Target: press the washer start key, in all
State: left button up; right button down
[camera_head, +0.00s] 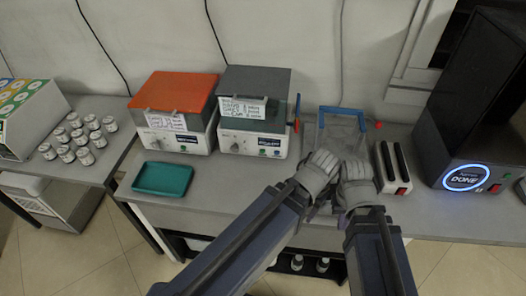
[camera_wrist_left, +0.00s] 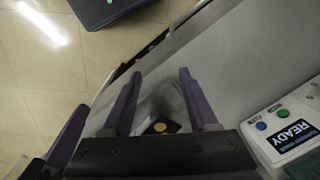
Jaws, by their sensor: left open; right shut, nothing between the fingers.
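Two boxy white machines stand on the bench: one with an orange lid (camera_head: 176,93) and one with a grey lid (camera_head: 252,84). The grey-lidded machine has a dark label and small coloured buttons (camera_head: 268,153) on its front. I cannot read which machine is the washer. In the left wrist view a white machine shows a READY display (camera_wrist_left: 291,135) beside a green key (camera_wrist_left: 281,113) and a blue key (camera_wrist_left: 261,126). My left gripper (camera_head: 319,170) is open, fingers (camera_wrist_left: 156,85) apart, right of the grey-lidded machine. My right gripper (camera_head: 356,184) is shut and empty beside it.
A blue-handled basket (camera_head: 342,113) is behind my grippers. A teal tray (camera_head: 162,179) lies front left. A slotted block (camera_head: 393,166) and a dark machine showing DONE (camera_head: 465,178) stand right. Several small jars (camera_head: 79,140) stand on the left table.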

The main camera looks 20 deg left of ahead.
pick_arm(q)
grip_shut()
dwell(1.4)
